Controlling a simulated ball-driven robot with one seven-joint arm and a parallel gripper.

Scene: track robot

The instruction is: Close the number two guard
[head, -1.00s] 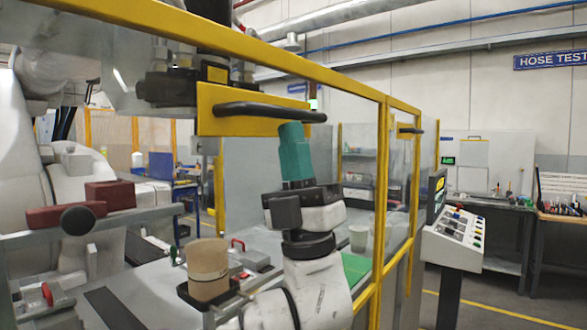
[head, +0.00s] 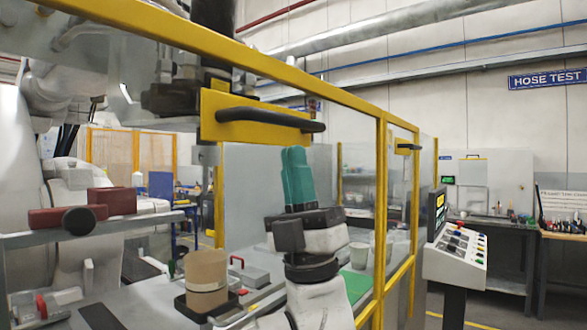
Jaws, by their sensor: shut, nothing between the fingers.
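A yellow-framed clear guard (head: 381,215) spans the head view, with a yellow plate (head: 212,118) and a black bar handle (head: 270,119) near its top. A second, farther guard section (head: 415,180) has a smaller black handle (head: 408,147). No number is readable on either, so I cannot tell which is number two. My gripper (head: 296,150), with teal fingers, points upward just below the right part of the near handle. Its fingers are together and hold nothing. A small gap shows between the fingertips and the handle; depth is hard to judge.
A control console (head: 455,262) on a post stands right of the guard. Left, a brown cylinder (head: 206,280) sits in a black tray on a grey bench, near a dark red clamp-like part (head: 68,216). Benches (head: 500,245) line the right wall.

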